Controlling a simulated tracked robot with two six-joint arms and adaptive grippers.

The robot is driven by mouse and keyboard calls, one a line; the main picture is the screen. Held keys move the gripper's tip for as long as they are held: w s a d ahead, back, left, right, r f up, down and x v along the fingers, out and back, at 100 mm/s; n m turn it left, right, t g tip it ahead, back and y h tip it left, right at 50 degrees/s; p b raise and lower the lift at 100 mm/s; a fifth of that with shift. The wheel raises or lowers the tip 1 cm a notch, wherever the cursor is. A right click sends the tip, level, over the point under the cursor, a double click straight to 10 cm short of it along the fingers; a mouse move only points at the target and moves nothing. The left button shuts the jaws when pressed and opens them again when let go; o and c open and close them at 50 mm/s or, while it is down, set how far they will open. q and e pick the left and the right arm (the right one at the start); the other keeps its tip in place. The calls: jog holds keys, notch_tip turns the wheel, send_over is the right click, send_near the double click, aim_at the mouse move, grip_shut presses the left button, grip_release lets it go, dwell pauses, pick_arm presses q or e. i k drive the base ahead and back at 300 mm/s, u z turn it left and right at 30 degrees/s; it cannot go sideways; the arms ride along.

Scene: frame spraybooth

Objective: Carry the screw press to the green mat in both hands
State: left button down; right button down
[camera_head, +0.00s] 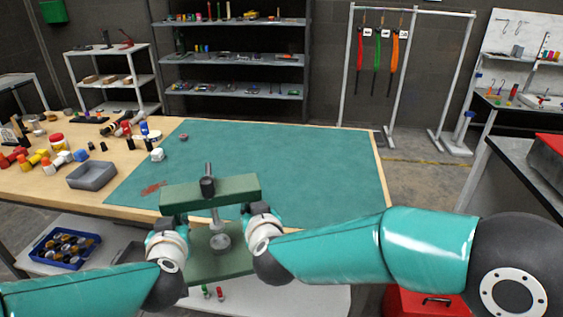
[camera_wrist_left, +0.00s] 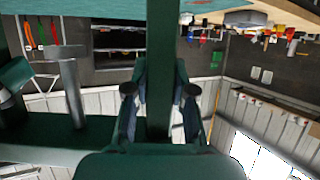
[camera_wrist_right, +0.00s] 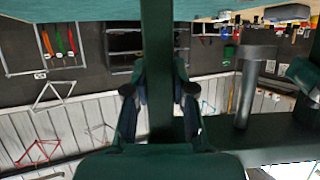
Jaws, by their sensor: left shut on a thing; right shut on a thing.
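The screw press (camera_head: 235,188) has a green crossbeam, a steel screw with a dark knob, a round pressing plate and a green base. It is upright in front of me, at the near edge of the green mat (camera_head: 290,155). My left gripper (camera_head: 168,222) is shut on its left post, which shows between the fingers in the left wrist view (camera_wrist_left: 158,70). My right gripper (camera_head: 262,212) is shut on its right post, also seen in the right wrist view (camera_wrist_right: 157,70). The grippers partly hide both posts. Whether the base touches anything below is unclear.
The mat is mostly bare, with a reddish patch (camera_head: 153,188) at its left. A blue bin (camera_head: 65,246) sits below.

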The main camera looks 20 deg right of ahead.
aim_at(325, 186)
jog(key=u, duration=2)
jog(key=i, duration=0.1)
jog(key=z, duration=2.9)
jog(key=i, duration=1)
jog(key=u, duration=0.1)
